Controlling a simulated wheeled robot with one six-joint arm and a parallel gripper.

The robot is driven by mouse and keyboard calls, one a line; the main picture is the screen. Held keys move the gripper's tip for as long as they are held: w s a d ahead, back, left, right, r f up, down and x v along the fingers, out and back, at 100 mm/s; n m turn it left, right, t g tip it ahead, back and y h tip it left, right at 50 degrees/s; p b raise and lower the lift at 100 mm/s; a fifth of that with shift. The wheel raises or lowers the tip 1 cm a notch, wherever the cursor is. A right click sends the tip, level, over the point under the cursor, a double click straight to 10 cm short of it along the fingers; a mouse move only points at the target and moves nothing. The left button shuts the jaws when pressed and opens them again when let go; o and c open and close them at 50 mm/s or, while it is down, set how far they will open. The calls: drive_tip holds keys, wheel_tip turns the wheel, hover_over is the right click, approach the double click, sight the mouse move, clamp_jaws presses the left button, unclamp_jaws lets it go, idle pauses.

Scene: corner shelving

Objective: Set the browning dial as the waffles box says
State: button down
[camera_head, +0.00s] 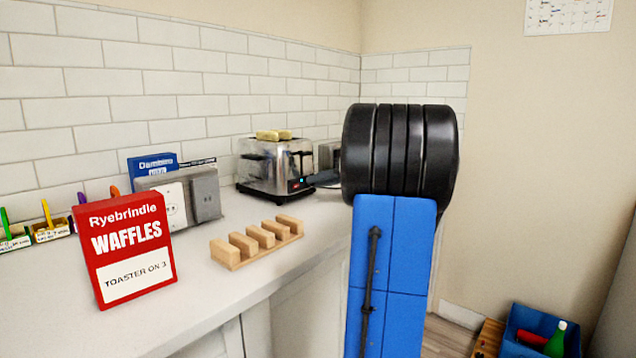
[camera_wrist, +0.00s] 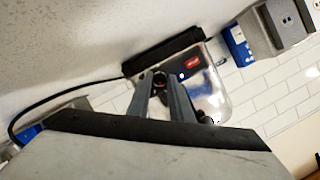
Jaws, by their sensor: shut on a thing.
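The red waffles box (camera_head: 127,248) stands upright on the counter at the left in the head view; its white label reads "TOASTER ON 3". The chrome toaster (camera_head: 268,165) stands farther back, with waffle-like slices (camera_head: 273,135) in its top. My gripper (camera_head: 312,180) reaches the toaster's lower front from the right. In the wrist view the toaster (camera_wrist: 212,95) appears turned over, and my gripper (camera_wrist: 160,82) has its fingers closed around the small dark browning dial (camera_wrist: 159,78). The dial's marks and pointer cannot be read. My arm hides part of the counter behind it.
A wooden slotted rack (camera_head: 257,242) lies on the counter in front of the toaster. A grey socket unit (camera_head: 205,196) and a blue box (camera_head: 152,162) stand left of it. A blue crate (camera_head: 515,340) is on the floor at right. A black cord (camera_wrist: 55,96) runs from the toaster.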

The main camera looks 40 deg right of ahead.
drive_tip(key=m+y, duration=0.2)
drive_tip(key=m, duration=0.1)
drive_tip(key=shift+d+f, duration=0.2)
drive_tip(key=shift+d, duration=0.05)
drive_tip(key=m+t+y, duration=0.1)
drive_tip(key=m, duration=0.2)
drive_tip(key=shift+d+f, duration=0.1)
drive_tip(key=shift+f, duration=0.05)
drive_tip(key=shift+m, duration=0.4)
drive_tip(key=c, duration=1.6)
unclamp_jaws()
drive_tip(key=v, duration=1.1)
drive_tip(key=f+v, duration=0.1)
drive_tip(key=v, duration=0.5)
drive_tip(key=shift+s+d, duration=0.15)
drive_tip(key=shift+d, duration=0.15)
